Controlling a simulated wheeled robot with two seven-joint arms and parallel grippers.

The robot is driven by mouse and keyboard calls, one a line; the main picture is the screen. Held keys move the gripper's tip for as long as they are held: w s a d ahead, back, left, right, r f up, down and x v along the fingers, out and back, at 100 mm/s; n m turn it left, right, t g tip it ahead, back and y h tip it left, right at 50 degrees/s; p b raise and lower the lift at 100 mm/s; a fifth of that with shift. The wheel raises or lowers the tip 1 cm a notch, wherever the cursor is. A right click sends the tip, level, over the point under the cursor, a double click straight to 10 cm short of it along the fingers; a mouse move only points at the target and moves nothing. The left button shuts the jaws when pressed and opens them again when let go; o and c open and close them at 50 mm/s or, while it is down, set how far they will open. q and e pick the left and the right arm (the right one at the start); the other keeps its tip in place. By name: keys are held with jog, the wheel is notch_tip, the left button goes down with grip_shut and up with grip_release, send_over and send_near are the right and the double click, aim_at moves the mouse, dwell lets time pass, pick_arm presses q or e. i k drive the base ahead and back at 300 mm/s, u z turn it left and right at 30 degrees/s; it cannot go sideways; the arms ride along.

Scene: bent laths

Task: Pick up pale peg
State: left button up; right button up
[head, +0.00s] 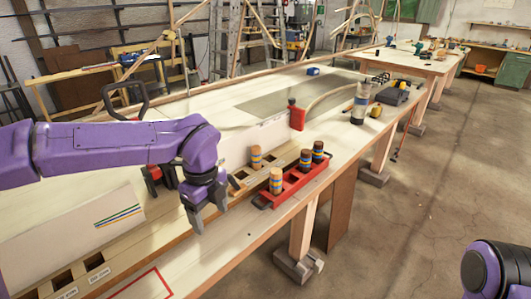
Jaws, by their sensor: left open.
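Several round pegs with blue and yellow bands stand upright. I cannot tell for sure which of the two lighter ones is the pale peg. My left gripper (209,214) points down, open and empty, left of the red tray and apart from all pegs. My right gripper is out of view.
The holder has several empty, labelled slots. A red-outlined area (150,285) marks the near bench.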

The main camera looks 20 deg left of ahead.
aim_at(256, 150)
jog(key=u, duration=0.05)
jog(key=i, duration=1.2)
